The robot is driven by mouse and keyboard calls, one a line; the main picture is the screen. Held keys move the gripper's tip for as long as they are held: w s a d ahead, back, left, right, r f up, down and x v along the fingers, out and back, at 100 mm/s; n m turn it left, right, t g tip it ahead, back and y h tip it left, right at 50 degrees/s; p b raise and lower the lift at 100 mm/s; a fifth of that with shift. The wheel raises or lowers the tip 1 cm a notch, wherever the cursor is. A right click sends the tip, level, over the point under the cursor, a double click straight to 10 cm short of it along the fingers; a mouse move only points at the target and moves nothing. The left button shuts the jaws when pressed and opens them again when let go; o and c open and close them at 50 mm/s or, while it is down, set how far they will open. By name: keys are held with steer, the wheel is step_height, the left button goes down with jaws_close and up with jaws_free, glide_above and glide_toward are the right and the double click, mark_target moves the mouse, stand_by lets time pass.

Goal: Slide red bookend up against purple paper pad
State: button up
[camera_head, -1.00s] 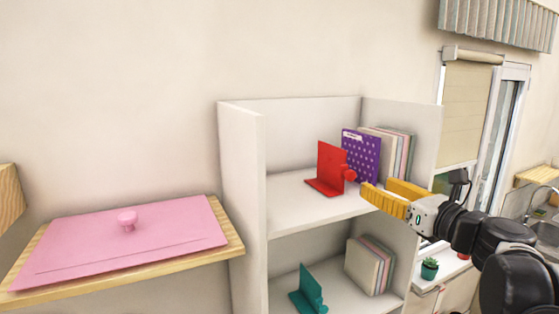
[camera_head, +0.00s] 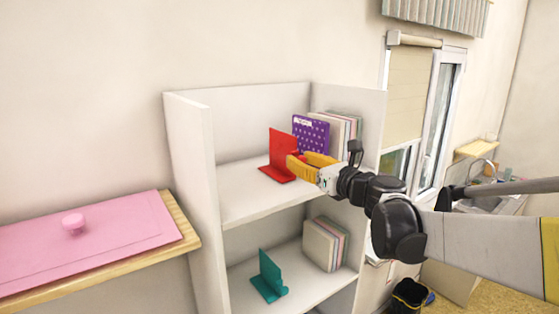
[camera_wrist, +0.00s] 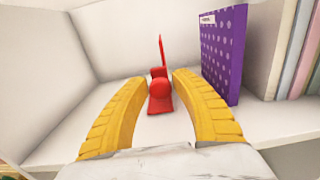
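The red bookend (camera_head: 282,155) stands upright on the upper shelf, left of the purple paper pad (camera_head: 311,134). In the wrist view the red bookend (camera_wrist: 160,92) shows its base and round knob between my gripper's fingers, with a gap to the purple paper pad (camera_wrist: 222,55) on the right. My gripper (camera_head: 290,164) is at the bookend, and in the wrist view its yellow fingers (camera_wrist: 160,88) are spread on both sides of the knob. They look clear of it.
Several pale pads (camera_head: 345,128) stand right of the purple pad. The white shelf unit (camera_head: 188,150) has side walls around the bookend. On the lower shelf are a teal bookend (camera_head: 268,277) and pale pads (camera_head: 325,243). A pink board (camera_head: 90,240) lies on a wooden shelf at left.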

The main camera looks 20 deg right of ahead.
mark_target(327, 154)
jaws_close()
steer(key=w+d, duration=0.1)
steer(key=d, duration=0.1)
steer(key=w+d+b, duration=0.1)
steer(key=d, duration=0.2)
steer(key=w+d+b, duration=0.1)
steer(key=d, duration=0.2)
steer(key=shift+w+d+f, duration=0.1)
steer(key=shift+w+d, duration=0.05)
steer(key=shift+d, duration=0.1)
steer(key=shift+o, duration=1.4)
jaws_free()
steer(key=shift+o, duration=1.4)
steer(key=shift+s+d, duration=0.1)
steer(key=shift+s, duration=0.15)
steer(key=shift+w, duration=0.1)
